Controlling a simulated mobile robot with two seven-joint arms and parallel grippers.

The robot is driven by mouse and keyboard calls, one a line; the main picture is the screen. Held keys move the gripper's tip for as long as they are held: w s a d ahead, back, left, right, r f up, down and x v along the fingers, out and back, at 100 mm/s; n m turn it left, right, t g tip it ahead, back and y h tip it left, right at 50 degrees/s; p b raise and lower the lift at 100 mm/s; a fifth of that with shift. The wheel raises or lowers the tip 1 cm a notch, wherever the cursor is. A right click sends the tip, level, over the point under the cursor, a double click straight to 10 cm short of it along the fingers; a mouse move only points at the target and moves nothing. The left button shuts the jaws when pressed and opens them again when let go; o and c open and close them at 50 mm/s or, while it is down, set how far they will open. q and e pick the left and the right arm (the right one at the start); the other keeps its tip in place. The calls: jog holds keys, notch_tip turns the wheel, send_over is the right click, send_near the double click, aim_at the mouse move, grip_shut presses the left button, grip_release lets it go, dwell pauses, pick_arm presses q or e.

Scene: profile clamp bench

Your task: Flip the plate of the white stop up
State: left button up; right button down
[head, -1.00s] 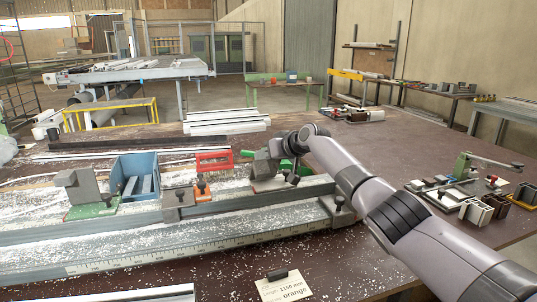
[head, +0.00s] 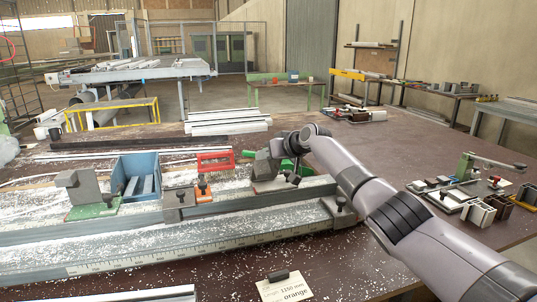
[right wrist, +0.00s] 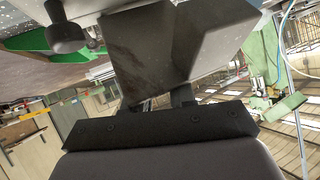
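The stop at the right end of the rail, which I take as the white stop (head: 266,186), has a pale base and a dark grey block or plate (head: 264,168). My right gripper (head: 277,151) is at the top right of this plate. In the right wrist view the grey plate (right wrist: 135,55) fills the middle, right in front of the gripper (right wrist: 165,98). The plate hides the fingertips, so I cannot tell whether they are open or closed on it. A black knob (right wrist: 66,36) shows beside the plate. My left gripper is out of view.
A blue bin (head: 136,177), a red frame (head: 215,161) and a green object (head: 289,165) are behind the rail. A label card (head: 285,289) lies in front.

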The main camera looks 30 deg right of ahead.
jog(key=shift+w+d+r+t, duration=0.15)
jog(key=shift+w+r+t, duration=0.25)
jog(key=shift+w+r, duration=0.25)
jog(key=c, duration=1.2)
grip_release()
jog(key=shift+o, duration=0.8)
jog(key=shift+w+f, duration=0.35)
jog(key=shift+f, duration=0.15)
jog(key=shift+s+d+r, duration=0.2)
jog(key=shift+s, duration=0.4)
jog(key=shift+v, duration=3)
jog(key=shift+a+b, duration=0.15)
jog(key=shift+b, duration=0.15)
